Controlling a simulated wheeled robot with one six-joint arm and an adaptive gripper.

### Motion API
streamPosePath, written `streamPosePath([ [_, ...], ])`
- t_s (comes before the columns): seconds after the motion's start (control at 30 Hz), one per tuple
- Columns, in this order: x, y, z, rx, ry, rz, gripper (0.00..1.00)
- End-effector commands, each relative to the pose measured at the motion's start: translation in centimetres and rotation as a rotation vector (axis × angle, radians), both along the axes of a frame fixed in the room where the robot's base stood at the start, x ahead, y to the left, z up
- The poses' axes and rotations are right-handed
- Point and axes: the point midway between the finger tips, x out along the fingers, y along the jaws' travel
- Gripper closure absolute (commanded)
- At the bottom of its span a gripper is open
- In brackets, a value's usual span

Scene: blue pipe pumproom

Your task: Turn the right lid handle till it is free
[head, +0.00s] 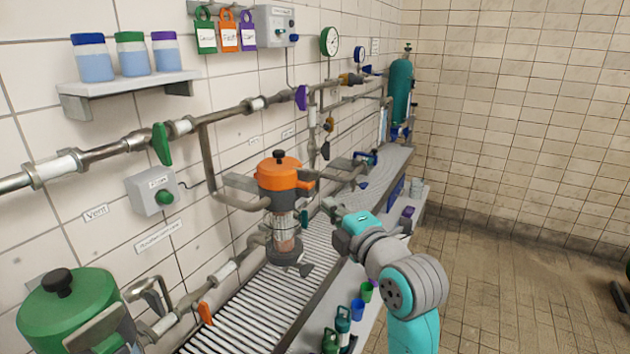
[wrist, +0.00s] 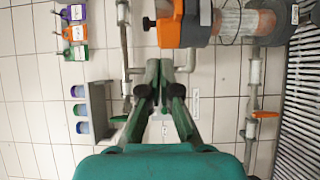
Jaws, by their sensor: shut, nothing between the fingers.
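The orange lid (head: 284,172) with a black knob (head: 279,154) caps a clear, caged vessel (head: 285,232) in the middle of the head view. Grey bracket-like parts flank the lid; I cannot tell which of them is the right lid handle. In the wrist view the orange lid (wrist: 183,33) and its black knob (wrist: 148,23) show sideways at the top. My gripper (head: 332,208) is to the right of the vessel, apart from the lid as far as I can see. In the wrist view my gripper (wrist: 165,68) is shut and empty, its fingertips just below the lid in the picture.
A green-lidded vessel (head: 65,312) stands at the lower left. Pipes with valve levers, such as a green one (head: 162,144), run along the wall. A slatted grating (head: 255,310) lies below. Cups and bottles (head: 343,322) stand along the shelf; open floor lies right.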

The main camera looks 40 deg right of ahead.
Motion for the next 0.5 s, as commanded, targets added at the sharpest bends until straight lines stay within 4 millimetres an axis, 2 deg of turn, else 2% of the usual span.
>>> streamPosePath([
  [0.17, 1.8, -0.4, 0.0, 0.000, 0.001, 0.002, 1.00],
  [0.5, 7.9, -1.9, 0.0, 0.002, 0.000, 0.002, 1.00],
])
